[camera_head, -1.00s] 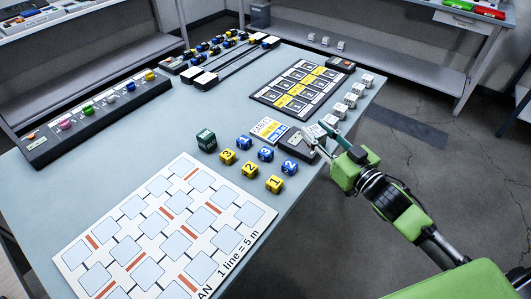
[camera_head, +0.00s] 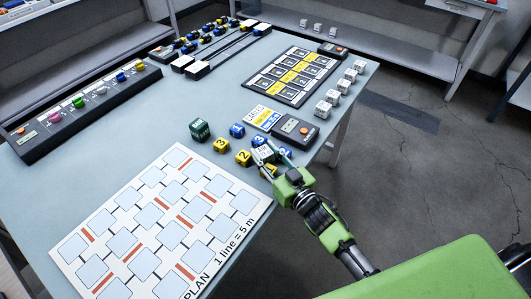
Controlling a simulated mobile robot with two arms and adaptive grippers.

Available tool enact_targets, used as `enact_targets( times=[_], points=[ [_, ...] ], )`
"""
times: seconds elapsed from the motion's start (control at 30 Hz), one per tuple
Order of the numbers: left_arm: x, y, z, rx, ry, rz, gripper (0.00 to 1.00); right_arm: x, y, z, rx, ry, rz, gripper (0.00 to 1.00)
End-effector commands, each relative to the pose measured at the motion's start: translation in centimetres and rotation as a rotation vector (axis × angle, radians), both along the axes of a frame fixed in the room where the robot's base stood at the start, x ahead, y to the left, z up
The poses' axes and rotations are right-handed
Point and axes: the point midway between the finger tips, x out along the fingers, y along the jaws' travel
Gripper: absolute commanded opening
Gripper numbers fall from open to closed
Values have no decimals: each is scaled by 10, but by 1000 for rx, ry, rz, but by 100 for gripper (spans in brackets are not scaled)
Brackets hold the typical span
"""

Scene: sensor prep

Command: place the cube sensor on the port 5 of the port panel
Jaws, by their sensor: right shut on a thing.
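My right gripper (camera_head: 266,150) is shut on a white cube (camera_head: 264,153) with dark lettering on its face, held over the group of small numbered cubes near the table's right edge. This white cube looks like the cube sensor. A dark board with white and yellow numbered cells (camera_head: 311,51) lies flat at the back right and looks like the port panel. Its cell numbers are too small to read surely, so I cannot pick out port 5. The gripper is in front of this board and apart from it. My left gripper is not in view.
Yellow cubes (camera_head: 220,145), blue cubes (camera_head: 237,131) and a green cube (camera_head: 200,130) stand around the gripper. A handheld device (camera_head: 295,130) lies behind it. Several white cubes (camera_head: 333,96) line the right edge. A white plan sheet (camera_head: 128,190) covers the front. A panel with coloured knobs (camera_head: 55,137) is at left.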

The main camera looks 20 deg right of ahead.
Motion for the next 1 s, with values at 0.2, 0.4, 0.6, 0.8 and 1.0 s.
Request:
enact_targets(
  times=[0.2, 0.4, 0.6, 0.8, 1.0],
  points=[
    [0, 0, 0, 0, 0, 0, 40, 0, 0, 0, 0, -2, 0, 10],
    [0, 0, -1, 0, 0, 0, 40, 0, 0, -3, -1, -1, 0, 47],
    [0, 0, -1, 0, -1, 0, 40, 0, 0, -3, -1, -1, 0, 48],
    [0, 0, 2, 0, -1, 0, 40, 0, -1, 1, -1, -1, 0, 48],
    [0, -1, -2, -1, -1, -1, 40, -26, -7, -3, -2, 3, 0, 48]
  ],
)
